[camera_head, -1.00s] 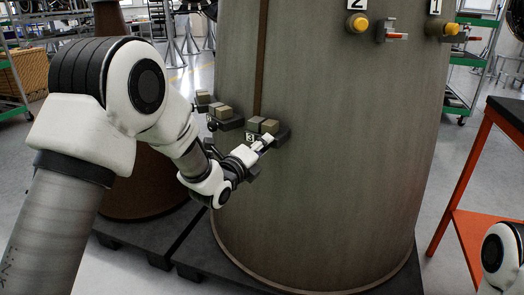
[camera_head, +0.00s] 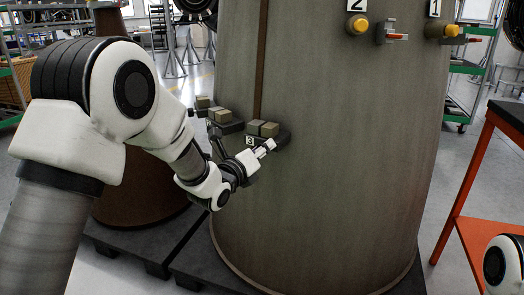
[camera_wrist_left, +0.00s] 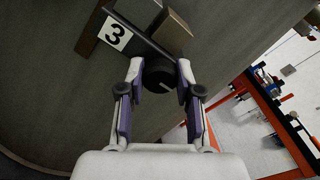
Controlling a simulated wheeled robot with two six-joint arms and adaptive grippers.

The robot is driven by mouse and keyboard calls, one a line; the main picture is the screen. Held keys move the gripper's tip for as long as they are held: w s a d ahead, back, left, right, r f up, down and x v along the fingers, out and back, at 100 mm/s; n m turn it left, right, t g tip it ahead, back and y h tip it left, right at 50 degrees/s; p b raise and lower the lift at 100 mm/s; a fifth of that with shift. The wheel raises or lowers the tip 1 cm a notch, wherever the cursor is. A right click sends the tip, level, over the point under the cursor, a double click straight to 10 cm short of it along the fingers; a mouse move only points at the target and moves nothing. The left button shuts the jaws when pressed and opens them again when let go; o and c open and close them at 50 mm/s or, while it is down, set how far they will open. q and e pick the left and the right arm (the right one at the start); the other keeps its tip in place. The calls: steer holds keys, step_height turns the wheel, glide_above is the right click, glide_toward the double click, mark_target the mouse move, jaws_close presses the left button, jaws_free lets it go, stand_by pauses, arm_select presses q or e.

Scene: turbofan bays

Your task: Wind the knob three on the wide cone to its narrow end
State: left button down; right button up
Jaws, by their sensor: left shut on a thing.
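The wide cone (camera_head: 330,130) is a large grey-green body filling the middle of the head view. A white label "3" (camera_wrist_left: 115,33) sits on a dark bracket on it, and also shows in the head view (camera_head: 249,141). Knob three (camera_wrist_left: 159,74) is round and black with a short white mark on its face. My left gripper (camera_wrist_left: 161,73) has one finger on each side of it and is shut on it. In the head view my left gripper (camera_head: 264,149) hides the knob beside the bracket. My right gripper is out of view.
Tan blocks (camera_head: 263,128) sit on the bracket just above the knob. Yellow knobs "2" (camera_head: 358,25) and "1" (camera_head: 450,30) are higher on the cone. A brown cone (camera_head: 140,185) stands behind my left arm. An orange-framed table (camera_head: 480,225) is at right.

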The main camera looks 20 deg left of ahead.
arm_select(q)
steer(key=c, duration=0.8)
jaws_free()
steer(key=shift+o, duration=0.2)
steer(key=v, duration=1.2)
